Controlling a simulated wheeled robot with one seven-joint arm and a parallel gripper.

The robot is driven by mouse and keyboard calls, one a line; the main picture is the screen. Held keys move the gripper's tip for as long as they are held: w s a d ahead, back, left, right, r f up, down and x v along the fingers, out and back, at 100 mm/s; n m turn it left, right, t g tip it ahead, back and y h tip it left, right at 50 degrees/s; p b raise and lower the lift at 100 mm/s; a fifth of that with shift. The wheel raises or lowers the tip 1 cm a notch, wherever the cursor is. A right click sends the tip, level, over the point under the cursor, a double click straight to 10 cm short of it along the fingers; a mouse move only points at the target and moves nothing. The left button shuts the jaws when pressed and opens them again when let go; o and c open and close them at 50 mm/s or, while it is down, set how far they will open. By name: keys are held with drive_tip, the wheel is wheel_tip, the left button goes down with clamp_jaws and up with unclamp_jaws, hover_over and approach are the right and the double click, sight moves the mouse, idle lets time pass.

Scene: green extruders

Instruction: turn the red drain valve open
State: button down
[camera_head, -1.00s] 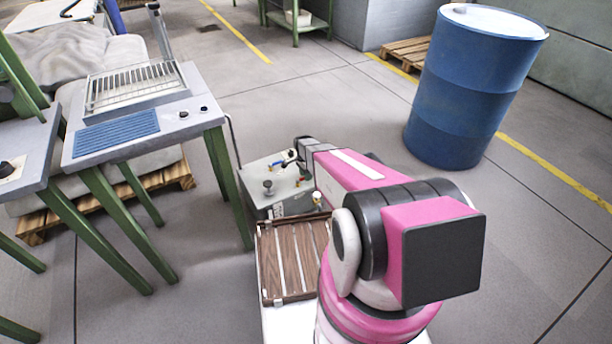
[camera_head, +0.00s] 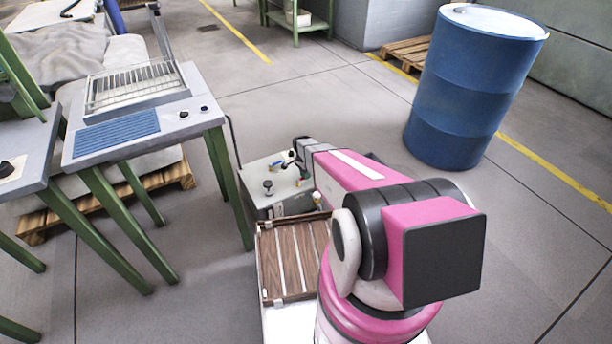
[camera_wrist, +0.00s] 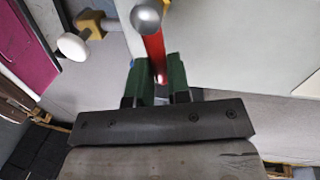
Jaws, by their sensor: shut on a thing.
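The red drain valve shows in the wrist view as a red lever (camera_wrist: 154,48) running from a round silver knob (camera_wrist: 146,18) down between my fingers. My gripper (camera_wrist: 158,78) has green fingers, one on each side of the lever, and is shut on it. The lever's lower end shows between the fingers. In the head view my gripper (camera_head: 303,172) is at the right side of the grey tank (camera_head: 262,178), partly hidden by my arm. The red lever is too small and covered there to judge its angle.
On the tank are a dark knob (camera_head: 268,184) and a small blue handle (camera_head: 277,163). A white round knob (camera_wrist: 72,46) on a brass fitting is left of the lever. A green-legged table (camera_head: 185,130) stands left, a blue drum (camera_head: 470,90) right.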

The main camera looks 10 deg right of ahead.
sight(295, 179)
drive_tip(key=n, duration=0.2)
drive_tip(key=w+a+n, duration=0.1)
drive_tip(key=n, duration=0.1)
drive_tip(key=shift+w+a+h, duration=0.1)
drive_tip(key=shift+w+h, duration=0.1)
drive_tip(key=shift+h, duration=0.2)
drive_tip(key=n, duration=0.1)
drive_tip(key=a+n, duration=0.1)
drive_tip(key=n, duration=0.1)
drive_tip(key=w+n+t, duration=0.1)
drive_tip(key=shift+a+n, duration=0.3)
drive_tip(key=shift+n, duration=0.1)
drive_tip(key=n, duration=0.1)
drive_tip(key=a+n, duration=0.1)
drive_tip(key=n, duration=0.1)
drive_tip(key=shift+a+n+t+h, duration=0.25)
drive_tip(key=shift+n+t+h, duration=0.05)
drive_tip(key=shift+t, duration=0.1)
drive_tip(key=shift+s+a+n+t, duration=0.15)
drive_tip(key=shift+a+n, duration=0.3)
drive_tip(key=shift+n, duration=0.65)
drive_tip(key=shift+w+a+n+t, duration=0.1)
drive_tip(key=shift+a+n+t, duration=0.25)
drive_tip(key=shift+n, duration=0.75)
drive_tip(key=shift+s+a, duration=0.1)
drive_tip(key=shift+a, duration=0.05)
drive_tip(key=c, duration=1.1)
unclamp_jaws()
drive_tip(key=shift+r, duration=0.1)
